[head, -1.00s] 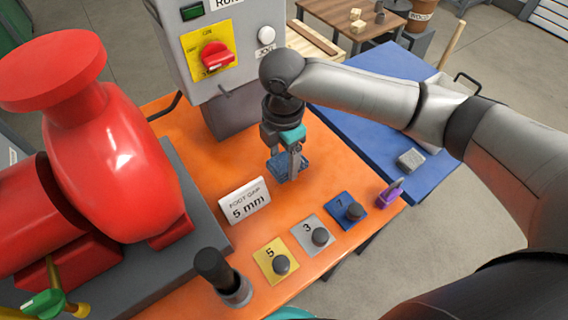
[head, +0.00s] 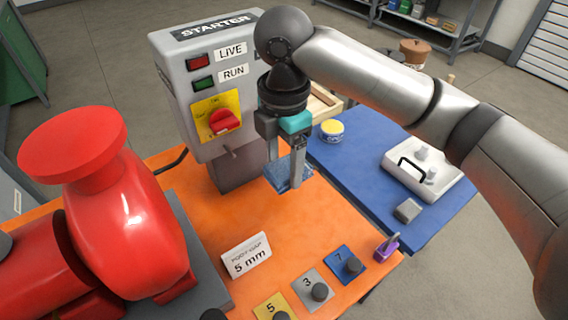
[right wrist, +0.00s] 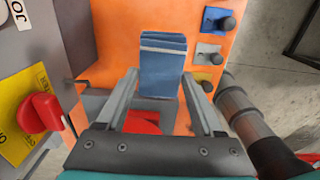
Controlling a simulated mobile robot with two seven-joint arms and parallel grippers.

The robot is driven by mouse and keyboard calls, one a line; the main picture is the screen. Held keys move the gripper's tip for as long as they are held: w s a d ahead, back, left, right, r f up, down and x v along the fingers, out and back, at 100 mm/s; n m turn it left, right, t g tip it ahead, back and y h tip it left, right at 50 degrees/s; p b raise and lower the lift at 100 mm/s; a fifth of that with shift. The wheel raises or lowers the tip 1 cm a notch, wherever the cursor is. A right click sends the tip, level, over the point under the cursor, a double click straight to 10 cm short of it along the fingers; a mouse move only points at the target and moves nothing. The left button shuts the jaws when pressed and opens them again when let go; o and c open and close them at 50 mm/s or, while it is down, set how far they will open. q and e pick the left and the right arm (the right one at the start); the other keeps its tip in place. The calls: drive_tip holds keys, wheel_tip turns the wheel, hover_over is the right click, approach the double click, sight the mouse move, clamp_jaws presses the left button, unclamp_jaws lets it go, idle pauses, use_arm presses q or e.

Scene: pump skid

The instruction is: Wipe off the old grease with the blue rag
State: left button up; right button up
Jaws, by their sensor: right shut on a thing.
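The blue rag (head: 284,178) is a folded cloth with paler stripes. My right gripper (head: 286,164) is shut on it, and it hangs between the fingertips in front of the starter box. In the right wrist view the rag (right wrist: 162,72) sticks out beyond the fingers against the orange bench. It appears to be above the bench top, but the exact gap cannot be told. The red pump (head: 125,225) stands at the left on a grey base. I cannot make out any old grease. My left gripper is not in view.
The starter box (head: 195,110) with a red switch stands just left of my right gripper. A "foot gap 5 mm" sign (head: 246,256) and numbered plates with dark knobs stand on the orange bench (head: 215,225). A blue table (head: 350,180) carries a yellow-lidded tin (head: 332,130) and a white tray (head: 420,172).

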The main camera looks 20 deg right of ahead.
drive_tip(key=o, duration=0.8)
drive_tip(key=c, duration=0.6)
